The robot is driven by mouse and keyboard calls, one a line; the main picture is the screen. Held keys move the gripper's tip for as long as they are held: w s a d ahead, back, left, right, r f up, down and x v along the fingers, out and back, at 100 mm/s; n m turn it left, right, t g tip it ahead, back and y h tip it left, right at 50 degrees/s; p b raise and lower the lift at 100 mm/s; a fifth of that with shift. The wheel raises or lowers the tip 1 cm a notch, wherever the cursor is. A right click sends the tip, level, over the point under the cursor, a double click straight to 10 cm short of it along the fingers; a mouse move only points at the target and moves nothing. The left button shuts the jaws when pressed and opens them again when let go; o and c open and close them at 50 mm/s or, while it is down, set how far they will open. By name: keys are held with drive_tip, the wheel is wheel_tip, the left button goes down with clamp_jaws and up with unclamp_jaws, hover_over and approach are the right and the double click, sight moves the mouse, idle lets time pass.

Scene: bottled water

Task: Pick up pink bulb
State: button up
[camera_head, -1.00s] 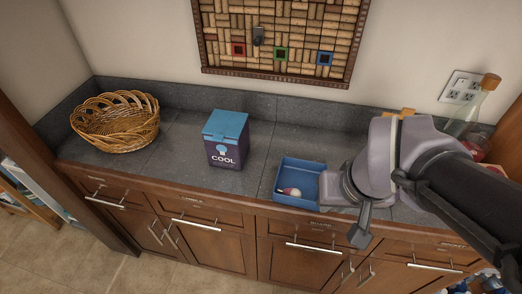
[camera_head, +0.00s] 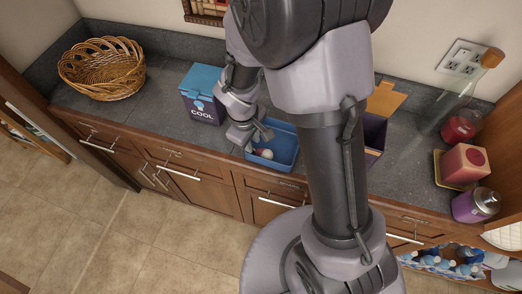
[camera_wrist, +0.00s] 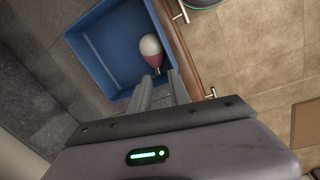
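The pink bulb, with a white globe and pink base, lies in the blue open tray (camera_head: 285,160), near the tray's front wall. It shows as a small white and pink shape (camera_head: 264,154) in the head view, and clearly in the wrist view (camera_wrist: 151,46). My gripper (camera_head: 255,134) is over the tray's left part, just behind the bulb. In the wrist view my gripper (camera_wrist: 159,80) has its two fingers apart, with a gap between them near the bulb's pink base. Nothing is held. Whether a fingertip touches the bulb cannot be told.
A blue and purple COOL box (camera_head: 202,100) stands close left of my gripper. A wicker basket (camera_head: 102,70) is at the far left. A purple box with an orange lid (camera_head: 384,100) is right of the tray. A glass bottle (camera_head: 452,100) and red containers stand further right.

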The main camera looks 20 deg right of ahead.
sight(261, 153)
drive_tip(key=f, duration=0.1)
drive_tip(key=f+b, duration=0.1)
drive_tip(key=f, duration=0.1)
drive_tip(key=w+f+b, duration=0.1)
drive_tip(key=f, duration=0.1)
drive_tip(key=shift+d+f, duration=0.25)
drive_tip(key=shift+d, duration=0.1)
drive_tip(key=shift+r, duration=0.15)
clamp_jaws()
idle(0.8)
